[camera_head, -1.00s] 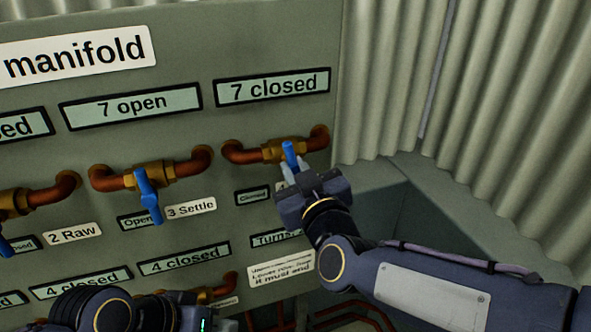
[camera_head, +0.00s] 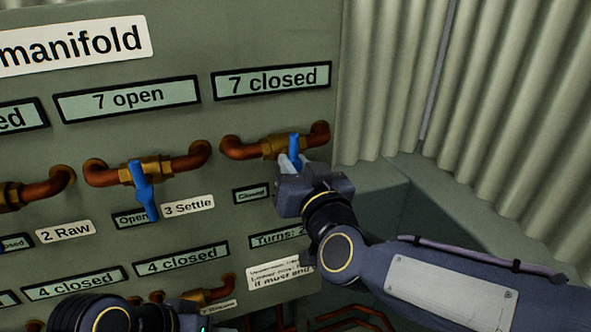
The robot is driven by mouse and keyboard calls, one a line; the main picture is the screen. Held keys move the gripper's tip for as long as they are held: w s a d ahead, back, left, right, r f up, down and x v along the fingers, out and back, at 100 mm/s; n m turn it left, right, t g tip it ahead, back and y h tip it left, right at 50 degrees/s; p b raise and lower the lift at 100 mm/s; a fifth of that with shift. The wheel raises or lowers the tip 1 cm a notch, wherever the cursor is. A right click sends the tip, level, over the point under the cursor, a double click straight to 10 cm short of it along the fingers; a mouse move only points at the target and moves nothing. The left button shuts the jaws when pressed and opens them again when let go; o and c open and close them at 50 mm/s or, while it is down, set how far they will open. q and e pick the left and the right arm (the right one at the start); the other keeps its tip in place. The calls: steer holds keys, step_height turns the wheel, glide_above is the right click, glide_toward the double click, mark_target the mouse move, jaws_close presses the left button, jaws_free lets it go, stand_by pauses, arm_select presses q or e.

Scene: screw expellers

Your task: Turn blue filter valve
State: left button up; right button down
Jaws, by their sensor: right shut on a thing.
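A blue valve handle (camera_head: 294,145) sits on the brass valve body (camera_head: 277,147) of the rightmost pipe in the upper row, under the sign "7 closed" (camera_head: 272,80). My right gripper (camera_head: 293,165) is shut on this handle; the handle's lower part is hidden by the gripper. Another blue handle (camera_head: 144,190) hangs down, slightly tilted, on the pipe to its left, under "7 open" (camera_head: 127,98), above the label "3 Settle" (camera_head: 188,205). My left arm shows at the bottom left; its fingertips cannot be made out.
The panel (camera_head: 235,30) carries more pipes and signs, including "4 closed" (camera_head: 182,260) in a lower row. A small "Closed" plate (camera_head: 251,195) and a "Turns" plate (camera_head: 272,238) sit below the gripped valve. A corrugated wall (camera_head: 500,90) stands to the right.

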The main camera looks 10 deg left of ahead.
steer(key=shift+m, duration=0.5)
steer(key=c, duration=1.3)
jaws_free()
steer(key=v, duration=0.7)
steer(key=shift+s+d, duration=0.25)
steer(key=shift+s, duration=0.1)
